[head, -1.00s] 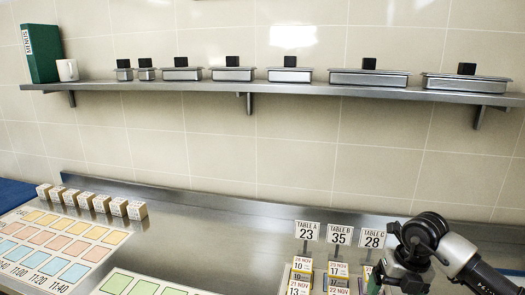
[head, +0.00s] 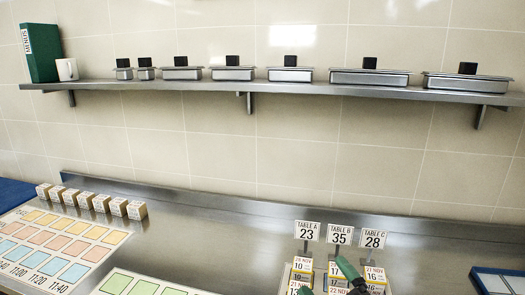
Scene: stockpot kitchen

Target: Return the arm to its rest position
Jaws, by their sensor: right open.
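My right gripper (head: 326,277) shows only in part at the bottom edge of the head view. Its two green fingertips stand apart, with nothing seen between them, in front of the table cards and the dated packs. Its wrist and most of its arm are below the picture. My left gripper is not in view.
A blue-edged tray (head: 484,278) lies at right. Small boxes (head: 101,203) line the counter's left back. Lidded pans sit on the shelf (head: 200,85).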

